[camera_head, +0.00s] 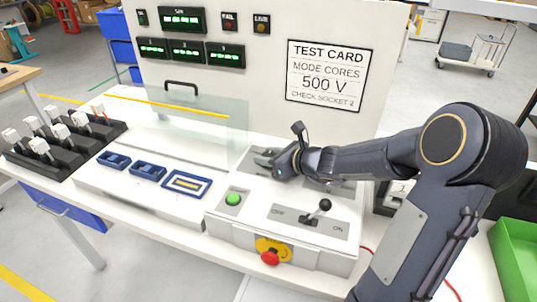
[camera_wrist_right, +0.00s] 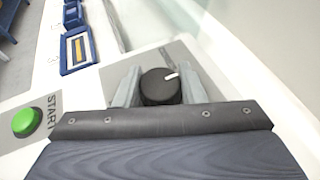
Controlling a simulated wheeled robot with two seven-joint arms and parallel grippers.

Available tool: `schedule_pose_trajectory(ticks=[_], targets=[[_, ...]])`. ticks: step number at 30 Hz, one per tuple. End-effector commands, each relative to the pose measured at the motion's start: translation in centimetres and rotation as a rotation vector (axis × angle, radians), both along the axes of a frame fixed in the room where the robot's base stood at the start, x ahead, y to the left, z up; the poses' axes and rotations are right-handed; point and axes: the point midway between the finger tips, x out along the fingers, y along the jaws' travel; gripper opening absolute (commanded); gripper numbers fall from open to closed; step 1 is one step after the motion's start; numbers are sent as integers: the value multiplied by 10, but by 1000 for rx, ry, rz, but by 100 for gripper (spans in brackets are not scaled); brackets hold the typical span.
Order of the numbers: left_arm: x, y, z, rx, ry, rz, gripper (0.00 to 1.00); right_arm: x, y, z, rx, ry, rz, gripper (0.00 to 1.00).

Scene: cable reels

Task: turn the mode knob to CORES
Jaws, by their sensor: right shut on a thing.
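The black round mode knob (camera_wrist_right: 158,88) sits on the white console in the right wrist view. Its white pointer mark points to the upper right of that picture. My right gripper (camera_wrist_right: 161,80) has one finger on each side of the knob and is shut on it. In the head view my right gripper (camera_head: 264,159) is low over the console, and the knob and its labels are hidden behind it. The test card (camera_head: 325,75) on the back panel reads MODE CORES, 500 V, CHECK SOCKET 2. My left gripper is not in view.
On the console are a green START button (camera_head: 233,199), a black OFF/ON lever (camera_head: 318,210) and a red stop button (camera_head: 269,258). A clear shield (camera_head: 200,128) stands left of my gripper. Blue trays (camera_head: 148,170) and a black rack (camera_head: 62,158) lie farther left.

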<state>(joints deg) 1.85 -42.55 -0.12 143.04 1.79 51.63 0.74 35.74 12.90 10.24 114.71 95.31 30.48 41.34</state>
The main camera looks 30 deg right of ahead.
Motion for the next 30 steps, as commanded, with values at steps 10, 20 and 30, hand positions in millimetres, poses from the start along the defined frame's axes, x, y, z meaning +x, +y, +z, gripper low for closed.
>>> schedule_pose_trajectory(ticks=[10, 20, 30], targets=[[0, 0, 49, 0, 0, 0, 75, 0, -1, 6, 3, 5, 213, 14], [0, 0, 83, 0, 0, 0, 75, 0, -1, 3, 1, 4, 526, 14], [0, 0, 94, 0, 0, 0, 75, 1, 0, 0, 0, 2, 816, 14]])
